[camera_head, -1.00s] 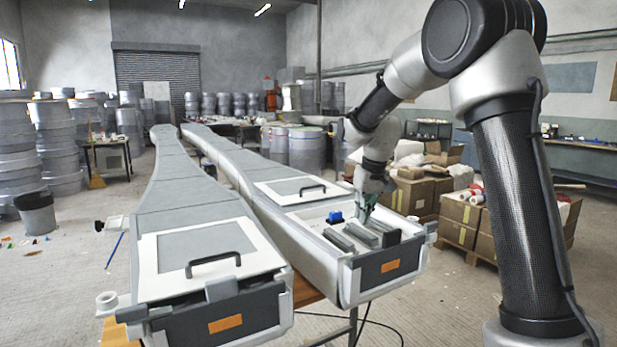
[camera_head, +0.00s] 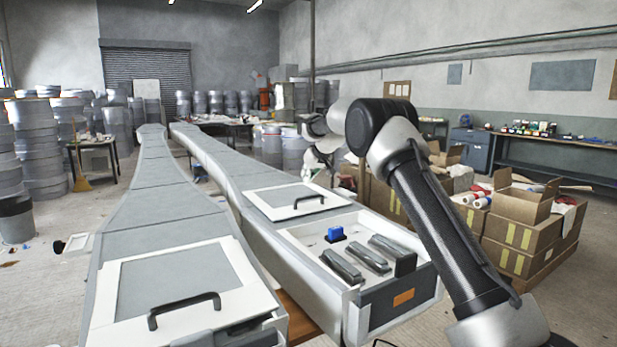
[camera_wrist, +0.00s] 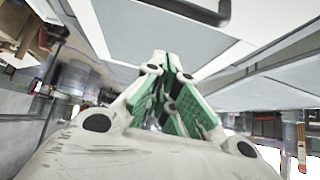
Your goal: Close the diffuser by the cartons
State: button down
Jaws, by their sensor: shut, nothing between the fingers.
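The diffuser by the cartons (camera_head: 352,318) is the long grey mould on the right. Its near-end compartment is open and holds several dark grey bars (camera_head: 368,258) and a blue block (camera_head: 335,233). Its white-framed lid (camera_head: 272,200) lies slid back behind the opening, with a black handle (camera_head: 310,201) on top. My gripper (camera_head: 322,174) is beyond the lid, small and partly unclear in the head view. In the wrist view its green-padded fingers (camera_wrist: 168,75) are shut and empty. A pale panel with a dark handle (camera_wrist: 195,10) shows above them, apart from the fingertips.
A second mould (camera_head: 165,205) runs along the left, its lid (camera_head: 180,280) covering its near end. Cartons (camera_head: 520,225) stand on the floor at the right, behind my arm. Drums (camera_head: 35,140) stand at the left. Some floor is clear on the left.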

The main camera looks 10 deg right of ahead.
aim_at(307, 205)
jog(key=x, duration=0.6)
jog(key=shift+w+a+f, duration=0.15)
jog(key=shift+w+f, duration=0.05)
jog(key=shift+f, duration=0.15)
jog(key=shift+s+d, duration=0.25)
jog(key=shift+s, duration=0.35)
jog(key=shift+s+d+f, duration=0.2)
jog(key=shift+s, duration=0.45)
jog(key=shift+s+d+f, duration=0.15)
jog(key=shift+s, duration=0.45)
jog(key=shift+s, duration=0.1)
